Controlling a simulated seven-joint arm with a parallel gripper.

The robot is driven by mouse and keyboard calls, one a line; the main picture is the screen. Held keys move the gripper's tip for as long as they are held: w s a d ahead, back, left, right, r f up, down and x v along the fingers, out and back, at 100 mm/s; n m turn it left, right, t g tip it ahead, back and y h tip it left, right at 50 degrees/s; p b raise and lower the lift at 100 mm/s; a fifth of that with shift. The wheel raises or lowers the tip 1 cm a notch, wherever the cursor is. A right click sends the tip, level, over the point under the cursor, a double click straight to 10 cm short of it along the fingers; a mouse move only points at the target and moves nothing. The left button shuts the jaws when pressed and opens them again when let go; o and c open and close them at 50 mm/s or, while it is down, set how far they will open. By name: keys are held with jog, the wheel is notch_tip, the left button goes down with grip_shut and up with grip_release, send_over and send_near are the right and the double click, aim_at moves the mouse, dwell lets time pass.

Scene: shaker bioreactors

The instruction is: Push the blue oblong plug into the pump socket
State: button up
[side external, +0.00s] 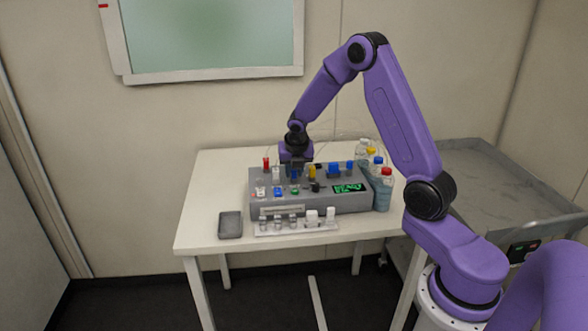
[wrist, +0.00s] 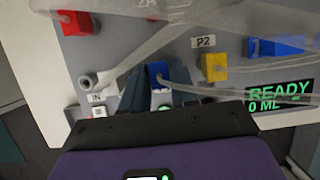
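The blue oblong plug (wrist: 158,72) is between the two fingers of my gripper (wrist: 159,82) in the wrist view. The fingers appear to touch its sides, with a clear tube leading off to the right. In the side view my gripper (side external: 296,163) points down over the grey pump unit (side external: 345,203), and a bit of blue (side external: 294,174) shows under it. The plug's lower end and the socket beneath it are hidden, so I cannot tell how deep the plug sits.
A yellow plug (wrist: 213,66) by the P2 label, a red plug (wrist: 74,22) and a blue block (wrist: 277,47) surround my fingers. Clear tubes cross above. The display (wrist: 279,94) reads READY, 0 ML. Bottles (side external: 382,190) stand right; a grey tray (side external: 230,224) lies left.

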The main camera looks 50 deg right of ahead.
jog(key=shift+o, duration=1.3)
jog(key=v, duration=1.7)
jog(key=shift+r, duration=0.25)
jog(key=s+a+f+m+y, duration=0.3)
jog(key=s+a+m, duration=0.3)
jog(key=s+a, duration=0.7)
jog(key=s+a+f+m+g, duration=0.1)
jog(key=s+a+m, duration=0.2)
jog(key=s, duration=0.6)
jog(key=s+a+f+m+g, duration=0.2)
jog(key=s+m, duration=0.3)
jog(key=s, duration=0.4)
jog(key=shift+s+a+f+y, duration=0.2)
jog(key=shift+s+a+y, duration=0.1)
jog(key=shift+a, duration=0.1)
